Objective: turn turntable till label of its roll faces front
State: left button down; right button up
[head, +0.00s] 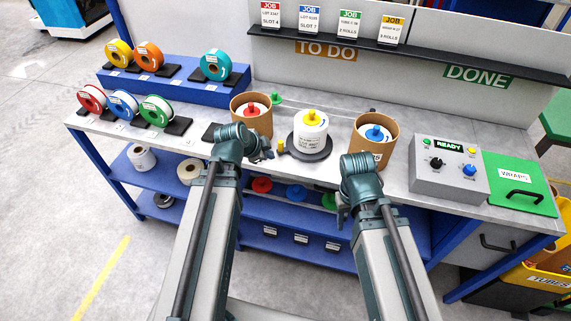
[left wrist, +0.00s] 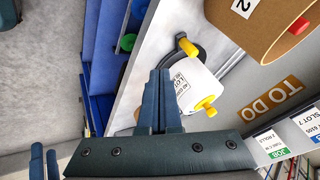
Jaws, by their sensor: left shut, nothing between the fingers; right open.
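A white roll (head: 311,137) with a yellow knob on top stands on the dark round turntable (head: 318,156). Small print shows on the roll's side toward me, too small to read. A yellow upright peg (head: 280,146) is at the turntable's left edge. My left gripper (head: 267,155) is shut and empty, just left of the peg and turntable. In the left wrist view its fingers (left wrist: 160,76) partly cover the roll (left wrist: 197,84); the yellow peg (left wrist: 187,46) is clear of them. I cannot tell whether they touch the turntable. My right gripper (head: 342,212) is open, low before the bench edge.
Brown tubes holding rolls stand left (head: 241,102) and right (head: 390,153) of the turntable. A grey control box (head: 447,180) and a green wraps lid (head: 520,170) are further right. Coloured spools stand on a blue rack (head: 205,95) at left. A card shelf (head: 420,52) hangs behind.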

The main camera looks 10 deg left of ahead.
pick_arm(q)
jog(key=shift+s+f, duration=0.15)
jog(key=shift+s, duration=0.05)
jog(key=b+x, duration=0.8)
jog(key=x, duration=0.2)
jog(key=shift+a+f, duration=0.1)
jog(key=shift+f, duration=0.05)
jog(key=w, duration=0.1)
jog(key=w+a, duration=0.1)
jog(key=w, duration=0.1)
jog(key=shift+r, duration=0.25)
jog(key=shift+w+a, duration=0.15)
jog(key=shift+w, duration=0.3)
